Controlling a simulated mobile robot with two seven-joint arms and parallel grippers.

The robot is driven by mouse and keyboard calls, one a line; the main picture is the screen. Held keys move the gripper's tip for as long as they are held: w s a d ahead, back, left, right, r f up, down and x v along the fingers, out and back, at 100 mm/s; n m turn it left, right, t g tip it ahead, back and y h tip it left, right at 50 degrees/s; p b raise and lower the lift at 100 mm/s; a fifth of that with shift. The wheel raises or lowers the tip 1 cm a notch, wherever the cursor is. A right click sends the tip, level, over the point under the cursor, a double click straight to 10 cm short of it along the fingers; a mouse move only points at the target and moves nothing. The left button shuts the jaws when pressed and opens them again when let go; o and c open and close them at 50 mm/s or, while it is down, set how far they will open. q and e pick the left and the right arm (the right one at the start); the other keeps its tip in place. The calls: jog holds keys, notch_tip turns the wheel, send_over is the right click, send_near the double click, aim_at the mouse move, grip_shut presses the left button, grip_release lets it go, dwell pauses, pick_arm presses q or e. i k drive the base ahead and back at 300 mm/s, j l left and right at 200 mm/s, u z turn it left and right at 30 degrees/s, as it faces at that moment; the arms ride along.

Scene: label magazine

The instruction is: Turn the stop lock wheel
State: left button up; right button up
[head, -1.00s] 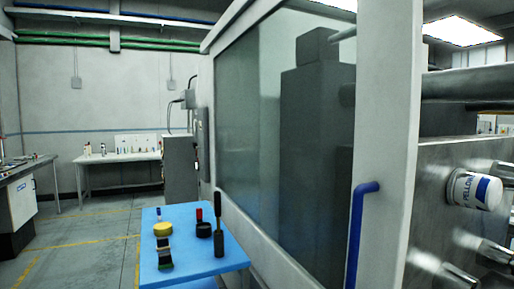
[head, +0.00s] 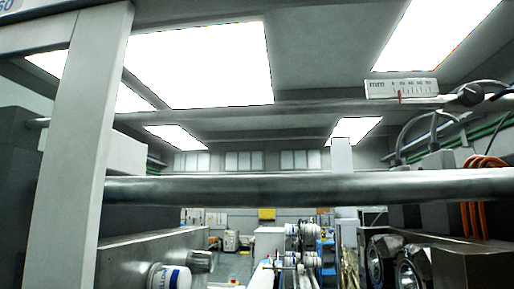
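A white scale marked "mm" (head: 402,88) sits on a thin bar at the upper right, with a small red pointer (head: 401,97) at its lower edge. To the right of the scale is a dark round knob (head: 469,95), partly blurred against cables. I cannot tell whether this knob is the stop lock wheel. No other part is clearly a lock wheel. Neither of my grippers is in view.
A pale upright post (head: 80,140) stands at the left. A white label roll (head: 170,277) is at the lower left. Orange cables (head: 475,215) and dark machine blocks are at the right. A machine with rollers (head: 300,250) stands farther back.

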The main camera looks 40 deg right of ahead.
aim_at(471, 95)
jog(key=z, duration=2.95)
jog(key=u, duration=0.25)
jog(key=i+l+u, duration=0.25)
jog(key=l, duration=0.15)
jog(key=l+u, duration=0.3)
jog(key=i+l+u, duration=0.25)
jog(key=l, duration=0.25)
jog(key=l+u, duration=0.25)
jog(key=l, duration=0.2)
